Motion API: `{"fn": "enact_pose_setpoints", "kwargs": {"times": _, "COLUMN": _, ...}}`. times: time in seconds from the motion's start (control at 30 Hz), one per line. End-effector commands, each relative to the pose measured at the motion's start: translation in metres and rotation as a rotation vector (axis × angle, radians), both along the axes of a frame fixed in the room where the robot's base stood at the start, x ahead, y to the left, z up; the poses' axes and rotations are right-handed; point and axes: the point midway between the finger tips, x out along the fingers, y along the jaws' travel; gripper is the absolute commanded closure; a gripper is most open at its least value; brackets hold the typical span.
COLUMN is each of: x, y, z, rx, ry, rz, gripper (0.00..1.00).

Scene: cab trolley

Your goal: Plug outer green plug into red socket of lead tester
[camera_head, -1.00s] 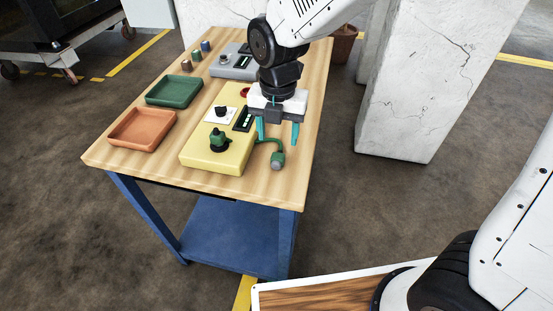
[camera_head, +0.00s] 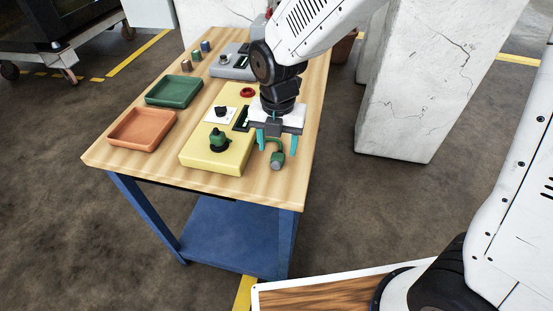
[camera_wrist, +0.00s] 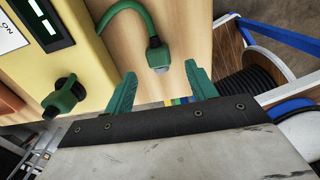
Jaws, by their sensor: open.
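The yellow lead tester (camera_head: 206,157) lies on the wooden table. Its red socket (camera_head: 247,92) is at its far end and looks empty. A green plug (camera_head: 218,138) stands upright at the tester's near end. The outer green plug (camera_head: 277,159) with a grey end lies on the wood to the right of the tester, on a green cable; it also shows in the wrist view (camera_wrist: 157,56). My gripper (camera_head: 277,148) is open above the table, with its teal fingers (camera_wrist: 162,85) pointing toward the outer plug. Nothing is between the fingers. The plug appears just beyond the fingertips.
A green tray (camera_head: 173,92) and an orange tray (camera_head: 142,130) stand left of the tester. A grey device (camera_head: 232,66) and several small cylinders (camera_head: 196,56) are at the back. Bare wood (camera_head: 270,190) lies near the front right edge. A white pillar (camera_head: 420,90) stands right of the table.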

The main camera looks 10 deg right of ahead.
Motion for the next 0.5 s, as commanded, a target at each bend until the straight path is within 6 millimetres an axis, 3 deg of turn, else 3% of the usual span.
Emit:
{"fn": "enact_pose_setpoints", "kwargs": {"times": 0.2, "x": 0.0, "y": 0.001, "z": -0.034, "rx": -0.002, "ry": 0.003, "rz": 0.0, "gripper": 0.44}}
{"fn": "enact_pose_setpoints", "kwargs": {"times": 0.5, "x": 0.0, "y": 0.001, "z": -0.044, "rx": 0.0, "ry": 0.0, "rz": 0.0, "gripper": 0.44}}
